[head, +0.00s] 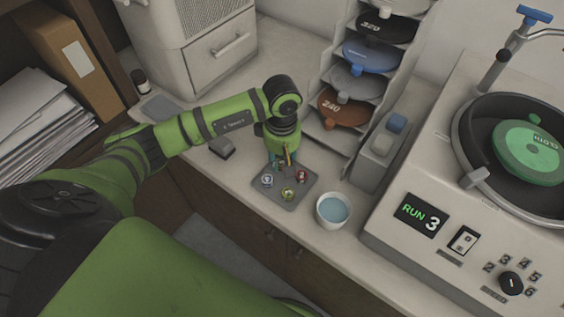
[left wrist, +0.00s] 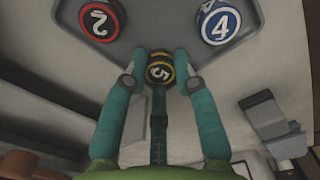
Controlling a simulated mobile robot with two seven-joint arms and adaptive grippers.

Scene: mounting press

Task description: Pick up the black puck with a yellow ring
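The black puck with a yellow ring (left wrist: 160,71), marked 5, sits between the two fingers of my left gripper in the left wrist view. My left gripper (left wrist: 161,62) has teal fingers, one on each side of this puck, and they seem close to its sides. Whether they press on it cannot be told. In the head view my left gripper (head: 282,158) points down at the back of the grey tray (head: 263,194), and its fingers partly hide the puck. My right gripper is not in view.
The tray also holds a red puck (left wrist: 97,20), a blue puck (left wrist: 219,22) and a yellow-green puck (head: 288,194). A bowl of blue liquid (head: 332,210) stands right of the tray. A disc rack (head: 345,115) rises behind, and a large machine (head: 425,240) stands at right.

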